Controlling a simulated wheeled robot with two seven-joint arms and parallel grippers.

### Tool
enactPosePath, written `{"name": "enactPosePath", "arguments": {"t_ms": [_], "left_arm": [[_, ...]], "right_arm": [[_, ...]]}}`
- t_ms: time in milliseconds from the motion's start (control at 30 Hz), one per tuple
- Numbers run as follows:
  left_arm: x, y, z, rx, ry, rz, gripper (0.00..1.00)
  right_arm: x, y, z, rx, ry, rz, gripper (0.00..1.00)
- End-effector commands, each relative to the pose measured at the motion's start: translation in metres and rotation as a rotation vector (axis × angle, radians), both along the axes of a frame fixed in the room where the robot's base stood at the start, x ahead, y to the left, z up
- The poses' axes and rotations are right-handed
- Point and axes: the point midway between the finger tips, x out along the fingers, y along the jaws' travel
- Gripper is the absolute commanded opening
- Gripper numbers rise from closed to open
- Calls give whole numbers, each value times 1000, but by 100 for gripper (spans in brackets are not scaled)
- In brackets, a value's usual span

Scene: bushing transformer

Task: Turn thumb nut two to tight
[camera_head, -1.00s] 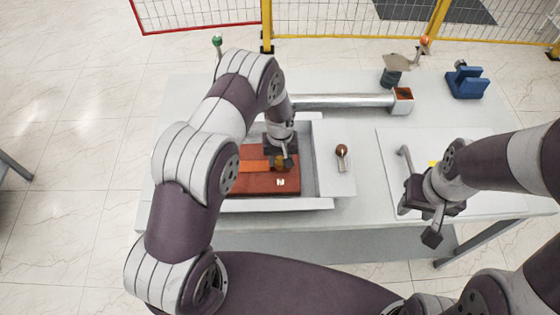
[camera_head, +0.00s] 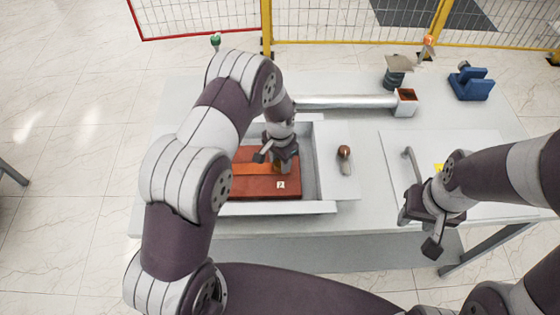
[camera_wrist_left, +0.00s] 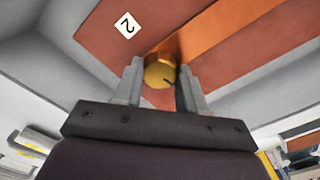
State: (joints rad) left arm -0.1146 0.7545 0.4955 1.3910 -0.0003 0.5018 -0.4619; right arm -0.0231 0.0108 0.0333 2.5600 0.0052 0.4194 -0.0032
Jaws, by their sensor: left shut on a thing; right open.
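My left gripper (camera_wrist_left: 158,85) is shut on the nut, one finger on each side. In the head view the left gripper (camera_head: 283,168) comes down from above over the block and hides most of the nut. My right gripper (camera_head: 420,222) is open and empty over the right part of the table.
The block lies in a grey open tray (camera_head: 270,208). A brown-knobbed lever (camera_head: 345,158) is at its right. A metal tube (camera_head: 350,102), a blue bracket (camera_head: 470,84) and a white panel with a handle (camera_head: 408,160) are on the table (camera_head: 170,225).

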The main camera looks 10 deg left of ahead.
Motion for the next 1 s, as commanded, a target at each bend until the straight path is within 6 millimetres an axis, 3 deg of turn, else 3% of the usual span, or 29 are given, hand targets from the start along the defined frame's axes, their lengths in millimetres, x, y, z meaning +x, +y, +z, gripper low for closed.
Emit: {"name": "enactPosePath", "arguments": {"t_ms": [333,900,933,1000], "left_arm": [[3,-1,2,-1,-8,-144,10],[3,-1,2,-1,-9,-174,10],[3,-1,2,0,-9,-174,44],[3,-1,2,-1,-8,-174,66]], "right_arm": [[0,0,-5,0,0,0,43],[0,0,-6,0,0,0,43],[0,0,-6,0,0,0,43],[0,0,-6,0,0,0,43]]}}
